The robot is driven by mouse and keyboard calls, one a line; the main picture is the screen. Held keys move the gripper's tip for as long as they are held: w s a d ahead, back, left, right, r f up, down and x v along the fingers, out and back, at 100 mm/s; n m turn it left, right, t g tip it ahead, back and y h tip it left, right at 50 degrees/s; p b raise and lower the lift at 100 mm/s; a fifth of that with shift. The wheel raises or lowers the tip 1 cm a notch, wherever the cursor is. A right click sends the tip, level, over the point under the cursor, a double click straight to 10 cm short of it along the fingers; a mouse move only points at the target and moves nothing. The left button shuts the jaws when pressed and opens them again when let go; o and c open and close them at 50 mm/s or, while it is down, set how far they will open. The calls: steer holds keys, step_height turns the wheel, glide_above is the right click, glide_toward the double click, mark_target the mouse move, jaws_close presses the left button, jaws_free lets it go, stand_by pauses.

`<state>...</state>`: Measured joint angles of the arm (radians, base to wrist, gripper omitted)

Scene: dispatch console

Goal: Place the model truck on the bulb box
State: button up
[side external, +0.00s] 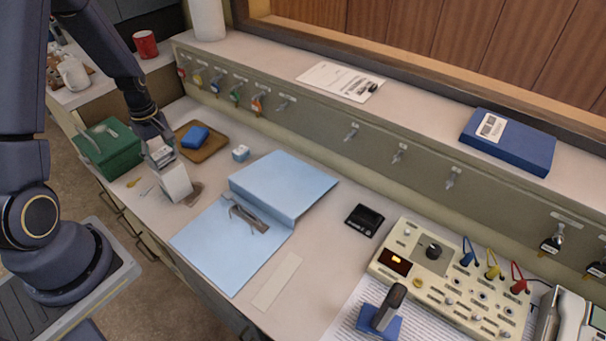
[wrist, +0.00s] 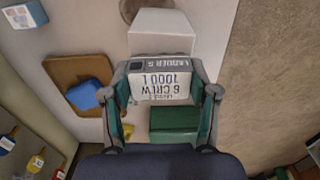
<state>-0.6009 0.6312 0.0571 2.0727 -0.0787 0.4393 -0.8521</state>
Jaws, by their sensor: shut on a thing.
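My gripper (wrist: 164,98) is shut on a white and grey block with printed lettering, which I take to be the model truck (wrist: 158,82). In the side external view the truck (side external: 161,156) hangs beneath my gripper (side external: 158,146), above the left part of the desk. A small blue and white box (side external: 240,153), probably the bulb box, stands on the desk to the right of the brown tray, apart from my gripper. It also shows at the upper left of the wrist view (wrist: 25,14). Its lettering is too small to read.
A white block (side external: 177,183) stands close to the held truck. A green box (side external: 110,150) is at the left. A brown tray (side external: 215,150) holds a blue item (side external: 195,136). A blue folder (side external: 205,245) lies to the right. The desk around the small box is mostly clear.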

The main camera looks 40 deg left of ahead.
mark_target(162, 153)
steer(key=o, duration=1.1)
steer(key=shift+f, duration=0.1)
steer(key=shift+o, duration=0.2)
step_height(162, 153, up, 12)
steer(key=d+r+m+t, duration=0.2)
steer(key=d+r+m, duration=0.5)
steer(key=d+r, duration=0.35)
steer(key=s+d+r+m+t, duration=0.3)
steer(key=s+d+r+m, duration=0.1)
steer(key=s+d+m, duration=0.5)
steer(key=shift+d+r+m+t, duration=0.3)
steer(key=shift+d+m, duration=0.7)
steer(key=shift+d, duration=0.25)
